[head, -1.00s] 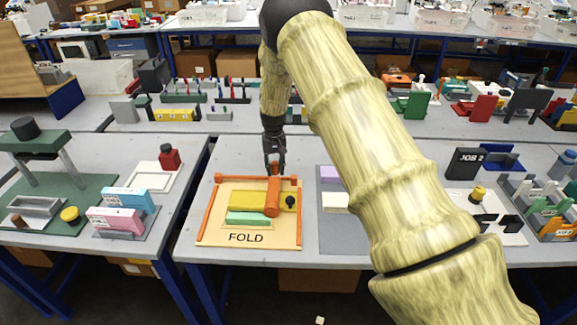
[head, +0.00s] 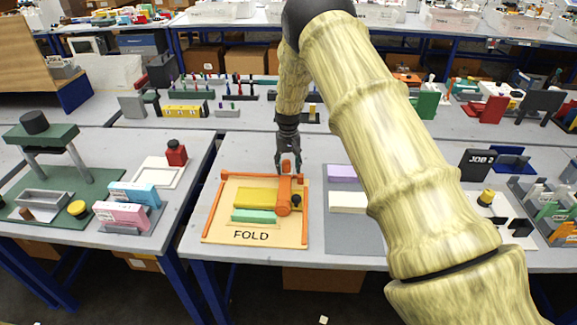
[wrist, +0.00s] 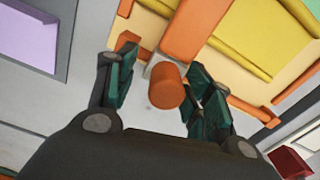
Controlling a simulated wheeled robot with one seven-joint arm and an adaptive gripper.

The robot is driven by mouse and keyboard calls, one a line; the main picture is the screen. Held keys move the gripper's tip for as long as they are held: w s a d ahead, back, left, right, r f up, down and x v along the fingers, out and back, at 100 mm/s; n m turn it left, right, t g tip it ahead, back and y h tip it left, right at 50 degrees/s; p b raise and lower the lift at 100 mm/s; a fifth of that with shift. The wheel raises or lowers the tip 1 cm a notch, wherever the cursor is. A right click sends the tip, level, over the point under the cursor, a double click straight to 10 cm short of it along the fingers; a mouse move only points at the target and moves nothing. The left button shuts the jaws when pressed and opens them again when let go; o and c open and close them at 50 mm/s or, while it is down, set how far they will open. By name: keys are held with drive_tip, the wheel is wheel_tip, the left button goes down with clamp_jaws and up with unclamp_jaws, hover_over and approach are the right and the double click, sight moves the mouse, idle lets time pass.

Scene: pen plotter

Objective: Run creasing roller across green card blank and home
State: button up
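The orange creasing roller (head: 284,190) sits at the right end of the yellow bar (head: 250,195) on the board marked FOLD (head: 225,233). The mint-green card blank (head: 253,216) lies along the near side of that bar, partly covered. My gripper (head: 288,164) is over the roller's far end, by its upright orange knob. In the wrist view, its fingers (wrist: 163,80) are spread on either side of the round orange knob (wrist: 165,86), with gaps visible. A black knob (head: 296,201) is just right of the roller.
Orange rails (head: 213,208) edge the board. A grey tray (head: 350,235) with lilac (head: 343,172) and white (head: 348,202) blocks is to the right. Bare tabletop lies behind the board.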

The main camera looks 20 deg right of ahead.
wheel_tip(320, 180, up, 12)
idle(0.6)
drive_tip(key=shift+r, duration=0.1)
